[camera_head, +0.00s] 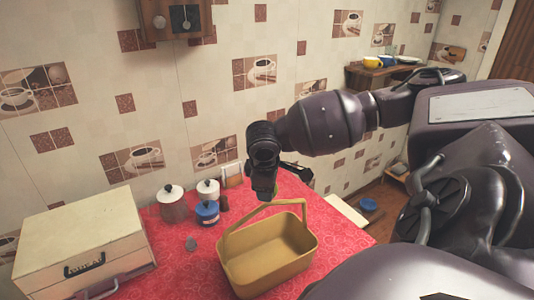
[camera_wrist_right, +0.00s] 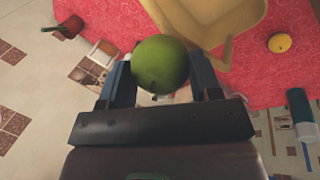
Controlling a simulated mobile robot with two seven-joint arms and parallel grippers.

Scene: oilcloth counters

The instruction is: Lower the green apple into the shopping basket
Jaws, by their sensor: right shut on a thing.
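The green apple (camera_wrist_right: 160,64) is held between the two fingers of my right gripper (camera_wrist_right: 161,80) in the right wrist view. The gripper and apple appear above the cloth, by the basket's far side and handle. In the wrist view the basket (camera_wrist_right: 228,38) lies beyond the apple. The apple's exact height above the rim cannot be told. My left gripper is not in view.
A cream box (camera_head: 85,240) stands at the left of the counter. Lidded jars (camera_head: 172,203), a blue jar (camera_head: 207,212) and a small grey item (camera_head: 191,243) stand left of the basket. The tiled wall is close behind. A yellow round thing (camera_wrist_right: 279,43) shows in the wrist view.

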